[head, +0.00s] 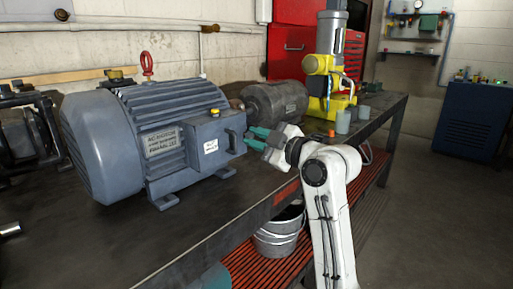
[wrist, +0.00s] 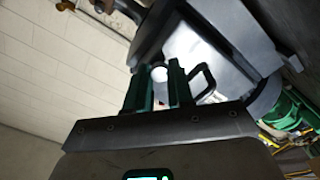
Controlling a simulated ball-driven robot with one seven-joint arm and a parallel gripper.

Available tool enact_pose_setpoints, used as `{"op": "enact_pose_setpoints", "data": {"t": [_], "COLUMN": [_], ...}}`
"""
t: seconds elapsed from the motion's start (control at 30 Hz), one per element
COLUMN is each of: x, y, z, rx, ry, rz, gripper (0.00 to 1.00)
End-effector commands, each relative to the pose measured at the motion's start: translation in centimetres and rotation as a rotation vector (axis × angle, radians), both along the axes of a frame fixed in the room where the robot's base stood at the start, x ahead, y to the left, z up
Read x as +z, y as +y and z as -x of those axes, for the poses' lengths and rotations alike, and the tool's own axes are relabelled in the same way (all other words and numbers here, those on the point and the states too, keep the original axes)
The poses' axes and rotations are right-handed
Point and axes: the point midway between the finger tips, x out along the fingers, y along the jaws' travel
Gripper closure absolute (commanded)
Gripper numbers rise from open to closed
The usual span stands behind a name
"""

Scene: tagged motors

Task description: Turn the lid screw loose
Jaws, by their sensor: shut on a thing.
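The large blue-grey motor (head: 130,135) stands on the bench, with a terminal box (head: 200,160) on its side bearing a white tag. My gripper (head: 256,138) reaches the box's right end from the right, its green fingers close to the lid. In the wrist view my gripper (wrist: 158,82) has its two green fingers against the box lid (wrist: 195,50), with a small pale round screw head (wrist: 158,74) between them. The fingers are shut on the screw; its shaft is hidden. A dark loop handle (wrist: 207,80) is right beside the right finger.
A smaller dark motor (head: 275,103) stands behind my gripper. A yellow machine (head: 322,66), grey cups (head: 343,121) and a small orange item (head: 331,133) are further right. A bucket (head: 278,236) sits on the lower shelf. The bench front (head: 190,235) is clear.

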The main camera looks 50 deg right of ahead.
Motion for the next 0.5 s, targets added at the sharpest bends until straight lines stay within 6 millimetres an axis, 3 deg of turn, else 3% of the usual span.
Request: {"op": "enact_pose_setpoints", "data": {"t": [0.5], "x": [-0.30], "y": [0.06], "z": [-0.14], "rx": [0.003], "ry": [-0.012], "rz": [0.393], "gripper": [1.00]}}
